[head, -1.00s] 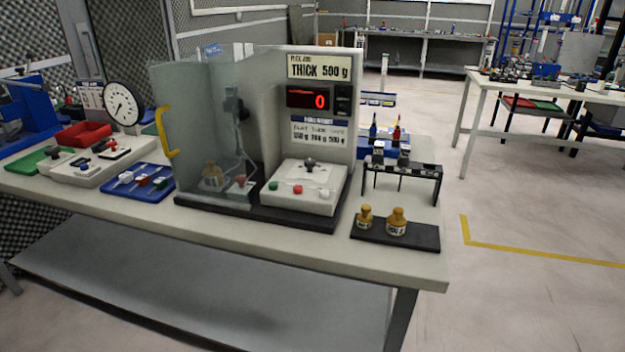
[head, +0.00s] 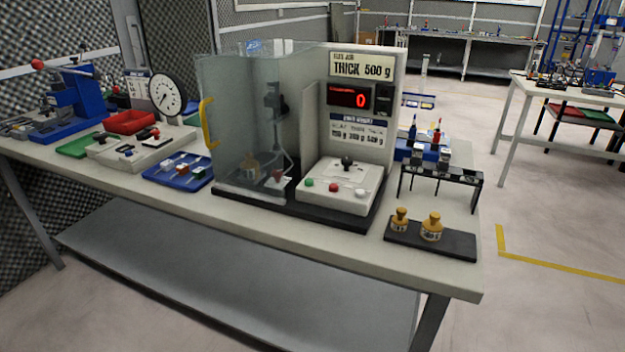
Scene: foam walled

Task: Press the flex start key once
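The flex tester (head: 365,120) stands on the workbench, with a sign reading "THICK 500 g" and a red display (head: 348,95) showing 0. Its white control box (head: 345,178) has a green key (head: 309,182), a red key (head: 334,187), a white key (head: 360,193) and a dark knob (head: 347,162) on top. Key labels are too small to read, so I cannot tell which is the flex start key. A clear shield (head: 235,120) with a yellow handle (head: 207,123) covers the left part of the tester. Neither of my grippers is in view.
Two brass weights (head: 431,227) sit on a black tray (head: 458,243) at the front right. A black rack (head: 465,177) stands behind them. Left are a blue tray (head: 196,181), a dial gauge (head: 166,95) and a red bin (head: 130,122). Floor in front right is clear.

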